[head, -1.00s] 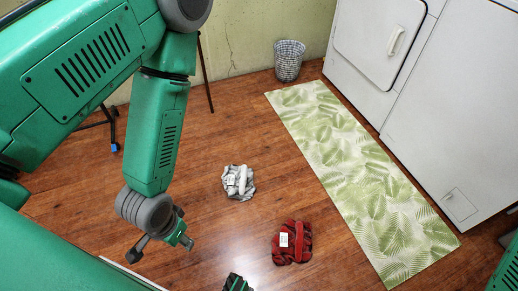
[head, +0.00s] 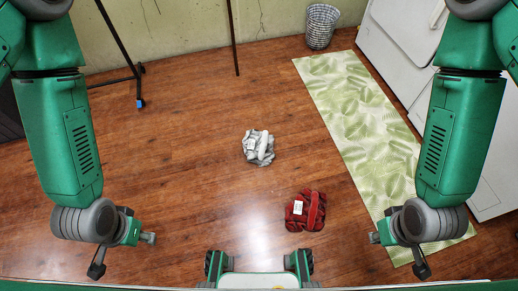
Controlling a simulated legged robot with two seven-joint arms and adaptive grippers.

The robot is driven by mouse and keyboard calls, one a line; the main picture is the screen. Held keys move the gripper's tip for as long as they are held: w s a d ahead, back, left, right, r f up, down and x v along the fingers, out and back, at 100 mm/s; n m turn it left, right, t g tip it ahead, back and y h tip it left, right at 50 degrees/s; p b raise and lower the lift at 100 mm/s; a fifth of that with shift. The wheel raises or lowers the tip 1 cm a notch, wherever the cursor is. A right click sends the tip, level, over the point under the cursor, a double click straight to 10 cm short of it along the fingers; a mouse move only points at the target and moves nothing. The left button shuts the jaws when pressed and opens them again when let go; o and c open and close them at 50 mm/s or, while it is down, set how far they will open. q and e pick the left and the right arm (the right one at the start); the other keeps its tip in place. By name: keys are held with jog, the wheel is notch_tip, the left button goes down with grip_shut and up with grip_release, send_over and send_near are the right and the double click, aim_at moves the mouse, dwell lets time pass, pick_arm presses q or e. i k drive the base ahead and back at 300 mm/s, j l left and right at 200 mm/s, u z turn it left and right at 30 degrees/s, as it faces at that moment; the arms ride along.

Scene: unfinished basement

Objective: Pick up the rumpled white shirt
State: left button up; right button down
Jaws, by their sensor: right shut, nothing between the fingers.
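The rumpled white shirt (head: 258,147) lies in a small heap on the wooden floor, near the middle of the head view. It looks grey-white, and nothing covers it. My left gripper (head: 147,238) hangs at the lower left, well apart from the shirt. Its fingers are too small and edge-on to show whether they are open. My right gripper (head: 375,237) hangs at the lower right, shut and empty, also well apart from the shirt.
A crumpled red garment (head: 305,211) lies nearer and right of the shirt. A green leaf-patterned mat (head: 365,125) runs along the white appliances (head: 398,45). A wicker basket (head: 321,26) stands by the wall. A black stand (head: 120,80) is at back left. Floor left of the shirt is clear.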

aim_at(258, 146)
jog(key=i+l+z, duration=0.2)
jog(key=i, duration=0.25)
jog(key=i+l+z, duration=0.2)
jog(key=i, duration=0.3)
jog(key=i+z, duration=0.15)
jog(key=i, duration=0.2)
